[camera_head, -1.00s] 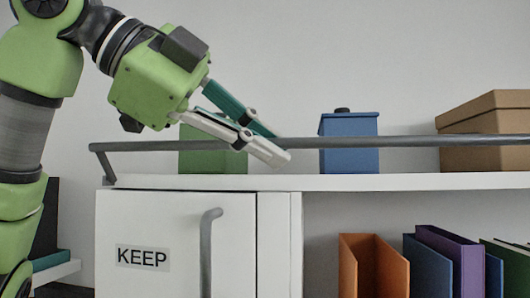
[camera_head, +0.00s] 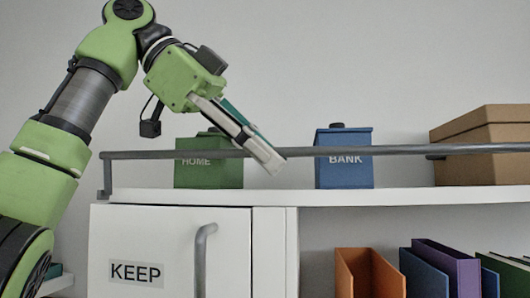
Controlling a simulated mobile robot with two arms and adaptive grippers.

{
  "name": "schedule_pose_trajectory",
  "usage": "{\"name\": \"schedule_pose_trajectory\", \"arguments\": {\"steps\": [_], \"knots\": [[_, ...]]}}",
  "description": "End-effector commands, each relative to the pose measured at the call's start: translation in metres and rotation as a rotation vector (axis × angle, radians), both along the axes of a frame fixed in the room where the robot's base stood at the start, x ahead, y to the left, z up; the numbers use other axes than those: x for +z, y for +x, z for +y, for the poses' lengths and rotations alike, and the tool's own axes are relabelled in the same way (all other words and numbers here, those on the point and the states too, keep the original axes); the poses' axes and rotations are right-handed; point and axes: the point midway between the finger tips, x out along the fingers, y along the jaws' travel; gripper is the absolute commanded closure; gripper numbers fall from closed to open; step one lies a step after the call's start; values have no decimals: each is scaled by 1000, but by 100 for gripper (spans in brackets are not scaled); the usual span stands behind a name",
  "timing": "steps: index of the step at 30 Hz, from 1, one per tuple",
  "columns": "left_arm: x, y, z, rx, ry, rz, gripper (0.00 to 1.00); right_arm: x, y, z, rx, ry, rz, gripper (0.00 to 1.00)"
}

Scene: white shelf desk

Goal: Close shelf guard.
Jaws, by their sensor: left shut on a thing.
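The shelf guard is a grey rail (camera_head: 390,151) that runs along the front of the white top shelf (camera_head: 400,192). Its left end bends down to the shelf at a bracket (camera_head: 106,180). My left gripper (camera_head: 268,158) comes down from the upper left, and its fingers are shut on the rail between the green and blue boxes. The rail stands a little above the shelf surface, in front of the boxes. The rail's right end is out of view. My right gripper is not in view.
Behind the rail stand a green box (camera_head: 208,173) marked HOME, a blue box (camera_head: 344,173) marked BANK and a brown carton (camera_head: 490,130). Below are a white cabinet door (camera_head: 150,235) marked KEEP with a grey handle (camera_head: 201,260), and several binders (camera_head: 450,270).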

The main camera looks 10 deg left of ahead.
Motion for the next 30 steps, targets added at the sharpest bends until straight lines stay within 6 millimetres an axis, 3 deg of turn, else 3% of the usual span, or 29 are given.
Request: {"name": "schedule_pose_trajectory", "arguments": {"steps": [13, 15, 16, 30], "knots": [[1, 1, 0, 2, -4, 4, 100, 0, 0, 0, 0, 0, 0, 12], [1, 1, 0, 2, -4, 4, 78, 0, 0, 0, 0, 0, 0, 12], [1, 1, 0, 2, -4, 4, 74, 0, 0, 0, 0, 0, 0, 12], [1, 0, 0, 1, 0, 6, 74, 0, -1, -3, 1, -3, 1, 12]]}}
